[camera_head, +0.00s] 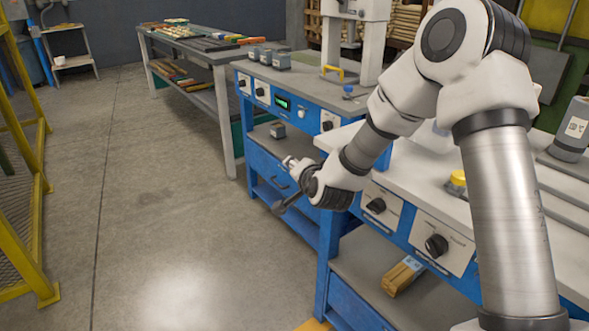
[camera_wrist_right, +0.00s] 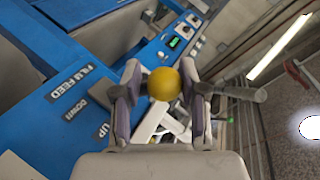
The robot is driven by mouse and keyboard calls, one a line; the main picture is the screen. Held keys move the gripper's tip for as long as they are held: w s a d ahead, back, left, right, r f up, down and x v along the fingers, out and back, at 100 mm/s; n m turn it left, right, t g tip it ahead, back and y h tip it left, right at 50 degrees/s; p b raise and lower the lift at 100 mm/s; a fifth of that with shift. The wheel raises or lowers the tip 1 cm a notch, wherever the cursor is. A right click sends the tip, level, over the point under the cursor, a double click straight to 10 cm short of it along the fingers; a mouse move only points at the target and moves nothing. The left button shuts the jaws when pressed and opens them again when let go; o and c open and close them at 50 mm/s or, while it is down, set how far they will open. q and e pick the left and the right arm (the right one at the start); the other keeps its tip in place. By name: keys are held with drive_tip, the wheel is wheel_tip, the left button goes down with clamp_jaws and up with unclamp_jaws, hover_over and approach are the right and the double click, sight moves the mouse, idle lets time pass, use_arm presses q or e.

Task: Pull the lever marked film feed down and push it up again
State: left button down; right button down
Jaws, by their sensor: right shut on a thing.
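The lever's round yellow knob (camera_wrist_right: 164,84) is between the two pads of my right gripper (camera_wrist_right: 165,98) in the right wrist view, and the gripper is shut on it. To the left, a blue panel (camera_wrist_right: 38,118) carries the labels FILM FEED (camera_wrist_right: 73,83), DOWN (camera_wrist_right: 75,109) and UP (camera_wrist_right: 103,131). In the head view my right gripper (camera_head: 284,184) is at the front of the blue benches, over the aisle; the knob and the labels cannot be made out there. My left gripper is not in view.
A blue bench (camera_head: 300,96) with dials and a green display stands beyond the gripper. Nearer are black rotary knobs (camera_head: 436,245) and a shelf with a wooden bundle (camera_head: 402,275). The floor (camera_head: 150,200) to the left is clear, up to a yellow frame (camera_head: 30,255).

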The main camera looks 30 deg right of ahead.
drive_tip(key=shift+w+d+r+p, duration=0.1)
drive_tip(key=shift+d+r+p, duration=0.2)
drive_tip(key=shift+r, duration=0.4)
drive_tip(key=shift+w+r, duration=0.1)
drive_tip(key=shift+r, duration=0.05)
drive_tip(key=shift+d+r+p, duration=0.1)
drive_tip(key=shift+p, duration=0.2)
drive_tip(key=c, duration=0.6)
unclamp_jaws()
drive_tip(key=shift+d, duration=0.15)
drive_tip(key=v, duration=1.2)
